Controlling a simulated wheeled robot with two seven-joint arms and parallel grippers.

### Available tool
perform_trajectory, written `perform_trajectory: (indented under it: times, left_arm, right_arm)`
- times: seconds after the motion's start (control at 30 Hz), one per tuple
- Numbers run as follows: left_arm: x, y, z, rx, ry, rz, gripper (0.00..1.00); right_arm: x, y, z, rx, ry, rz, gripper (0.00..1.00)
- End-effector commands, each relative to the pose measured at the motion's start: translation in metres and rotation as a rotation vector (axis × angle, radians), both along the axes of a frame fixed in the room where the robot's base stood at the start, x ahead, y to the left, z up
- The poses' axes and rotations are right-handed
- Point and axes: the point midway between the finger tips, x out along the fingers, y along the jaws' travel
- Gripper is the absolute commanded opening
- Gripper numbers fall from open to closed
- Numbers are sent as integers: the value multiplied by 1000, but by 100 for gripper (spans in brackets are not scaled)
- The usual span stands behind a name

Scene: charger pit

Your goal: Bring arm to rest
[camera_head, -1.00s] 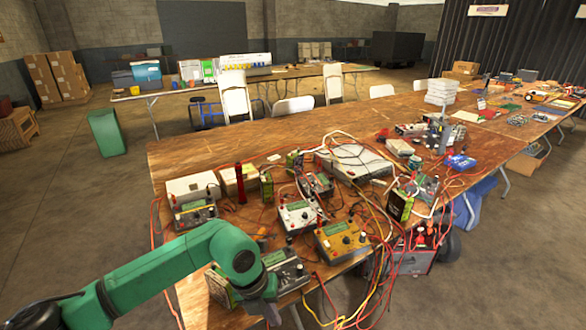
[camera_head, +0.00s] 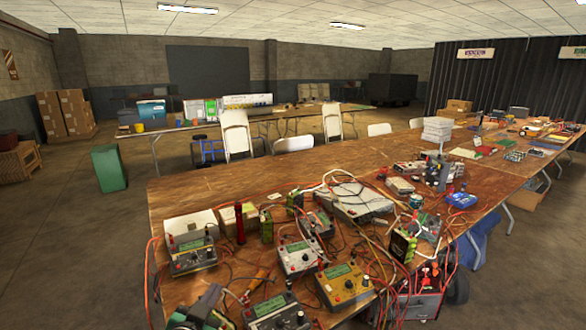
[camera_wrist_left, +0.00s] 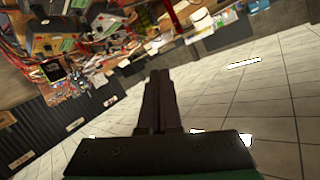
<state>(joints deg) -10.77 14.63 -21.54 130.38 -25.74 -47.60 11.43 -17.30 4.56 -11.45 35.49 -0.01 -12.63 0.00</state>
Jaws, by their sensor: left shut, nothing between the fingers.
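My left gripper (camera_wrist_left: 158,100) shows in the left wrist view with its two dark fingers together and nothing between them. In that view it points away from the camera, clear of any object, with the ceiling behind it and the cluttered table at the upper left. In the head view a green and dark shape (camera_head: 204,306) at the bottom edge may be part of my left arm; the fingers cannot be made out there. My right gripper is in neither view.
A wooden table (camera_head: 190,192) carries several meters, among them a yellow one (camera_head: 343,285), with loose red and yellow wires around them. A green bin (camera_head: 108,168) stands on open floor at left.

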Motion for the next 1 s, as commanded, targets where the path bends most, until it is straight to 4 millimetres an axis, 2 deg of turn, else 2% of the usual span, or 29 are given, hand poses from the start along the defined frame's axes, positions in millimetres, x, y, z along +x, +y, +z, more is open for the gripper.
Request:
perform_trajectory:
  times: [0.03, 0.1, 0.2, 0.3, 0.4, 0.53, 0.63, 0.8, 0.87, 0.97, 1.0]
  left_arm:
    - [-16, 16, -30, -30, 125, 48, 0]
    - [-40, 33, -69, -60, 292, 99, 0]
    - [-78, 47, -110, -94, 493, 143, 0]
    - [-115, 55, -140, -121, 667, 166, 0]
    - [-153, 59, -163, -143, 822, 175, 0]
    - [-203, 61, -183, -169, 1012, 172, 0]
    - [-192, 60, -223, -162, 1022, 172, 0]
    - [-189, 58, -291, -155, 1051, 172, 0]
    - [-192, 58, -318, -153, 1063, 172, 0]
    - [-204, 59, -369, -147, 1086, 171, 0]
    - [-212, 60, -392, -143, 1096, 171, 0]
  right_arm:
    - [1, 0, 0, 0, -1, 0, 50]
    - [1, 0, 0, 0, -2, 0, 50]
    - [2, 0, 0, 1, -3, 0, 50]
    - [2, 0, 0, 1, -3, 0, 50]
    - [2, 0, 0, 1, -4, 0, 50]
    - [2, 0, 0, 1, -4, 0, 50]
    - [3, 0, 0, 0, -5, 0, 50]
    - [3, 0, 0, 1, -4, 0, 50]
    - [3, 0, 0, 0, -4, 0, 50]
    - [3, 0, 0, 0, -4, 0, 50]
    - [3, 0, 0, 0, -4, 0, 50]
